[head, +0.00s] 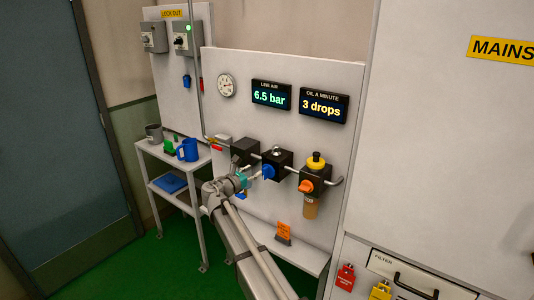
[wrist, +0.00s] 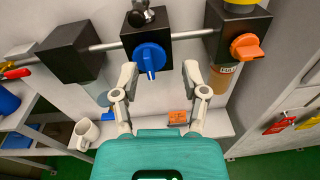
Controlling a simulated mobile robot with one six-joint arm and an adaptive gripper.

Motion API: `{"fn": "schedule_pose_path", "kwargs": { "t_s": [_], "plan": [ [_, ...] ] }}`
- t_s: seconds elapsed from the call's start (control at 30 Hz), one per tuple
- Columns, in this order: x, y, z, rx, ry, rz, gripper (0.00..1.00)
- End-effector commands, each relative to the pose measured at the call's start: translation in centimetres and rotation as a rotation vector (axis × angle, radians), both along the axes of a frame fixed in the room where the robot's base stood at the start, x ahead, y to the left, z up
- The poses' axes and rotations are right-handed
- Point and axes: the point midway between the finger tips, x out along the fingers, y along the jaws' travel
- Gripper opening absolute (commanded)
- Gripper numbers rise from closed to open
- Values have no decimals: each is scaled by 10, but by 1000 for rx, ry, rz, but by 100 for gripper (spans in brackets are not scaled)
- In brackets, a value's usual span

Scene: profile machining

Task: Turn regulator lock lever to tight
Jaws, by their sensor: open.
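The lever also shows in the head view (head: 268,172). My gripper (wrist: 159,72) is open and empty, one finger on each side of the lever in the wrist view. No finger visibly touches it; I cannot tell the depth between them. In the head view my gripper (head: 248,178) is just left of the lever.
An orange lever (wrist: 247,47) sits on the right block, above an amber bowl (head: 311,209). The left block (wrist: 70,52) and pipe flank the regulator. A side table (head: 150,148) with mugs stands left. An orange tag (head: 284,229) rests on the ledge below.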

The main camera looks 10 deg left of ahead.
Motion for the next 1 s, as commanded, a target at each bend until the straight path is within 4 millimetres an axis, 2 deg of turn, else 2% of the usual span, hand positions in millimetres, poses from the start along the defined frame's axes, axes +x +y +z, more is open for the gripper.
{"fn": "schedule_pose_path", "kwargs": {
  "t_s": [0.03,0.1,0.2,0.67,1.0],
  "plan": [
    [0,13,5,-35,-5,17,57],
    [-1,23,9,-70,-11,33,57],
    [-2,29,11,-93,-16,42,57],
    [1,27,11,-93,-15,41,57],
    [30,15,11,-91,-14,39,57]
  ]
}}
